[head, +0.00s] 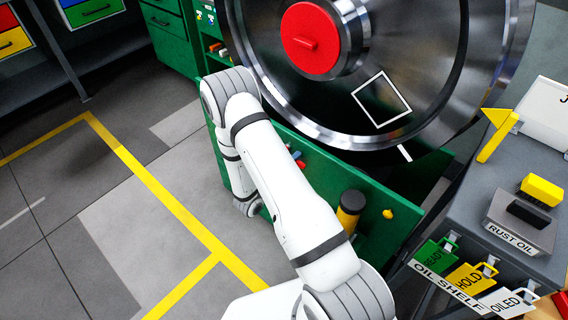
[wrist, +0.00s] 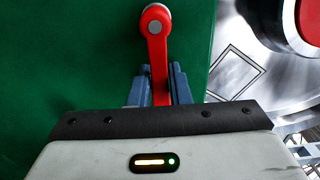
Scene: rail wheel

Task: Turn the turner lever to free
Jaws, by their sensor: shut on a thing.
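The turner lever (wrist: 156,50) is red with a grey round pivot cap, and shows in the wrist view on a green panel (wrist: 70,50). Its arm points down in that picture, towards my gripper. My gripper (wrist: 160,82) is shut on the lever's arm, with a blue-grey finger on each side of it. In the head view my white arm reaches across to the green stand (head: 328,190), and my gripper is hidden behind the arm. Only a small red bit and a small blue bit show beside the arm there. No lever marking is readable.
The large steel wheel (head: 440,60) with a red hub (head: 310,40) stands over the green stand. A black and yellow cylinder (head: 350,208) and a yellow knob (head: 388,214) are close to my arm. A grey oil shelf (head: 480,190) is at right. Floor at left is clear.

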